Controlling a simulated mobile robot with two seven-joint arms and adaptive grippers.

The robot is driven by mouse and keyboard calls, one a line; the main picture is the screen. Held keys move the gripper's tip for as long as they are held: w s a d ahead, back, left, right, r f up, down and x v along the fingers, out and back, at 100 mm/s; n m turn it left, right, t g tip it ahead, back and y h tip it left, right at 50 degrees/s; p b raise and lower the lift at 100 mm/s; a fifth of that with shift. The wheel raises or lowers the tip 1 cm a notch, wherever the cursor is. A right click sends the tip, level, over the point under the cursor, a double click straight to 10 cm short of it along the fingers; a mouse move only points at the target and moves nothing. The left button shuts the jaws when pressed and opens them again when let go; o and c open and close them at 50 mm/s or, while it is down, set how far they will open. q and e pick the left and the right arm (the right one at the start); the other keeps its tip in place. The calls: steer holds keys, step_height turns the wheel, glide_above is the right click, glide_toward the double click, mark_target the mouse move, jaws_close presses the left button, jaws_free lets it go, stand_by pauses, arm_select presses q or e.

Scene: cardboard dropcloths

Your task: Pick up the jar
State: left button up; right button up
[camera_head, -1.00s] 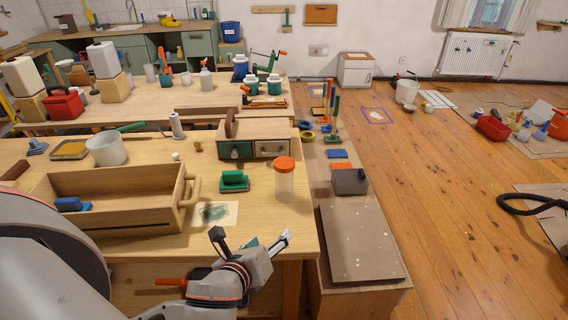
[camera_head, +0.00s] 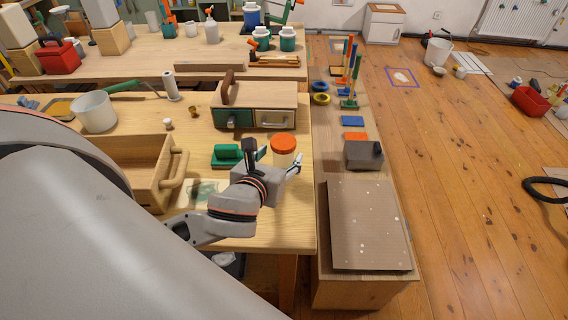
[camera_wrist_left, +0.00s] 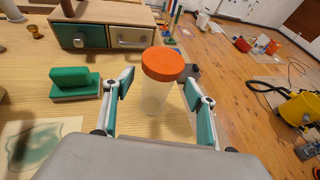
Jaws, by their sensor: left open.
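The jar is clear with an orange-red lid (camera_head: 284,143) and stands upright near the right edge of the wooden table. In the left wrist view the jar (camera_wrist_left: 154,95) stands between and beyond the two fingers, with no contact visible. My left gripper (camera_head: 272,160) is open and empty, just on the near side of the jar, and hides the jar's lower part in the head view. In the left wrist view the left gripper (camera_wrist_left: 160,106) has its fingers spread to either side of the jar. My right gripper is not in view.
A green block-like holder (camera_head: 228,155) sits left of the jar. A wooden box with two drawers (camera_head: 256,104) stands behind it. An open wooden tote (camera_head: 140,155) is at the left. A low bench (camera_head: 365,268) runs along the right of the table.

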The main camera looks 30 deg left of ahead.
arm_select(q)
steer(key=x, duration=0.3)
steer(key=shift+w+a+f+b, duration=0.1)
steer(key=shift+w+f+b, duration=0.1)
steer(key=shift+f+b, duration=0.1)
steer(key=shift+w, duration=0.2)
steer(key=c, duration=1.3)
steer(key=shift+r, duration=0.15)
